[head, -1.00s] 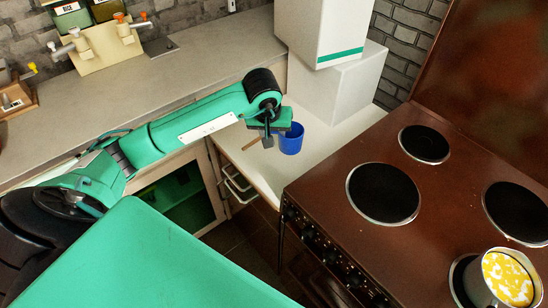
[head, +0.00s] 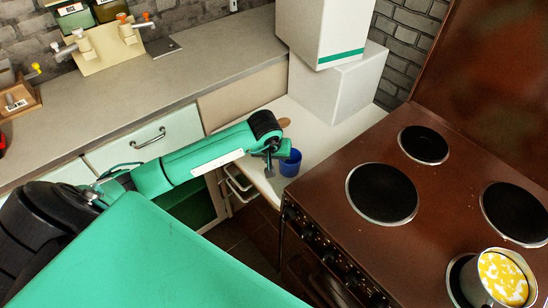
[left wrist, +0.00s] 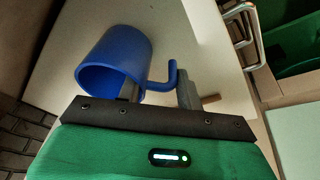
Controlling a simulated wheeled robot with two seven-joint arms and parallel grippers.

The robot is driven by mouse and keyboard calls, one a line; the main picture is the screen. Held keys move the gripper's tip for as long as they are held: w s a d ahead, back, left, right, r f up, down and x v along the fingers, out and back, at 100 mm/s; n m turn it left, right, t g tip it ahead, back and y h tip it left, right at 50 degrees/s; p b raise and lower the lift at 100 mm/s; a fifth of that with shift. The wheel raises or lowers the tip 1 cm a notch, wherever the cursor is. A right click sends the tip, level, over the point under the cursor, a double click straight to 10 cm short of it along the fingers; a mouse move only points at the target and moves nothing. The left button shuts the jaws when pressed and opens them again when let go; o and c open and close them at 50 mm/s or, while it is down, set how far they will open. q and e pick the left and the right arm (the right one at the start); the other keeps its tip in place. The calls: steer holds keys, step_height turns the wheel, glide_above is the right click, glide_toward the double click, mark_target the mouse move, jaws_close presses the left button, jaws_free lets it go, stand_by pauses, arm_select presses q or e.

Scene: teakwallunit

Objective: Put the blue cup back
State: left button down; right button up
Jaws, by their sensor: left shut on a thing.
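The blue cup (head: 290,164) is at my left gripper (head: 276,159), beside the stove's left edge and over the white counter. In the left wrist view, the cup (left wrist: 115,58) is to the left with its opening facing the camera. Its curved handle (left wrist: 171,76) lies between the two fingers of my left gripper (left wrist: 158,90), which is shut on the cup. I cannot tell whether the cup's base touches the counter. My right gripper is out of view.
A brown stove (head: 440,190) with black hotplates stands to the right; a pot (head: 497,278) with yellow and white contents is on it. White boxes (head: 345,80) stand behind. A wooden utensil (head: 284,122) lies on the white counter (head: 318,140). The grey worktop (head: 200,65) is mostly clear.

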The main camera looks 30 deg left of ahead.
arm_select(q)
steer(key=shift+f, duration=0.1)
steer(key=c, duration=1.4)
jaws_free()
steer(key=o, duration=0.4)
steer(key=shift+o, duration=0.4)
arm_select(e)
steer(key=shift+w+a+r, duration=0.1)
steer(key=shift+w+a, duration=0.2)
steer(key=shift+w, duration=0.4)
